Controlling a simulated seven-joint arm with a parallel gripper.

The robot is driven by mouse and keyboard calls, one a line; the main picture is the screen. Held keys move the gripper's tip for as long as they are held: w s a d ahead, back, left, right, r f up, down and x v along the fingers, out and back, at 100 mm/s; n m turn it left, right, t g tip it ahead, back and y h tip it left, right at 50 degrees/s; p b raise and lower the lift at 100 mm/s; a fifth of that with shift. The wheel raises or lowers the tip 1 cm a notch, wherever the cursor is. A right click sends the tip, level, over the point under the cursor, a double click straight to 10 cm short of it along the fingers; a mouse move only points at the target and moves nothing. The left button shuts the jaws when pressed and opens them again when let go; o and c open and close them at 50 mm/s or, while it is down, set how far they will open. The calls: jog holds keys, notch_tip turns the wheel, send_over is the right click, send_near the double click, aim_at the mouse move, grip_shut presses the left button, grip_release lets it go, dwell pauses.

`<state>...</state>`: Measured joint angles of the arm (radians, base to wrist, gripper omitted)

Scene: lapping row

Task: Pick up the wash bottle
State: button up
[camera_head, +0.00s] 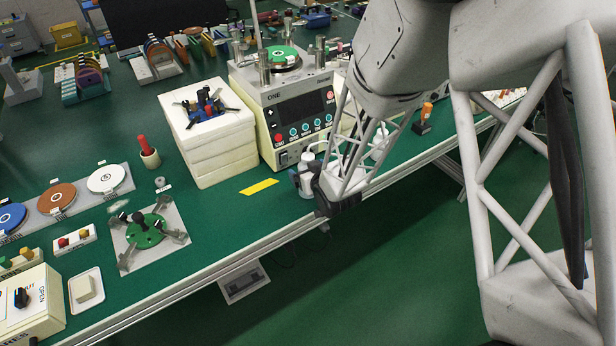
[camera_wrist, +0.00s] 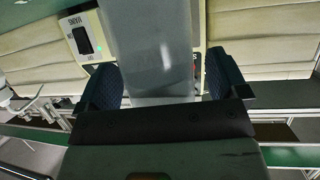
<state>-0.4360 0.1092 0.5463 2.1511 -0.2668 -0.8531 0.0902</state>
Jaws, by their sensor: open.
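The wash bottle (camera_head: 307,161) is white and stands upright near the front edge of the green bench, in front of the lapping machine. My gripper (camera_head: 304,182) is low at the bottle from its right side and hides part of it. In the wrist view the pale, translucent bottle body (camera_wrist: 155,50) lies between the two dark, ribbed finger pads of my gripper (camera_wrist: 160,88). The fingers stand apart on either side of it, with a visible gap at the right finger. Whether the left finger touches it I cannot tell.
The lapping machine (camera_head: 292,110) stands close behind the bottle. A stack of cream blocks (camera_head: 212,140) is to its left, with a yellow strip (camera_head: 259,187) on the bench before it. A second white bottle (camera_head: 381,138) stands to the right, partly behind my arm.

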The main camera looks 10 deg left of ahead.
dwell(0.4)
jog(key=c, duration=1.2)
jog(key=shift+r, duration=0.2)
notch_tip(320, 180, up, 3)
jog(key=shift+r, duration=0.2)
jog(key=s+d, duration=0.2)
jog(key=s, duration=0.2)
jog(key=s+d, duration=0.3)
jog(key=s, duration=0.2)
jog(key=s+d+r, duration=0.1)
jog(key=s+d, duration=0.1)
jog(key=s, duration=0.3)
jog(key=shift+s+d+r, duration=0.1)
jog(key=shift+s+d, duration=0.05)
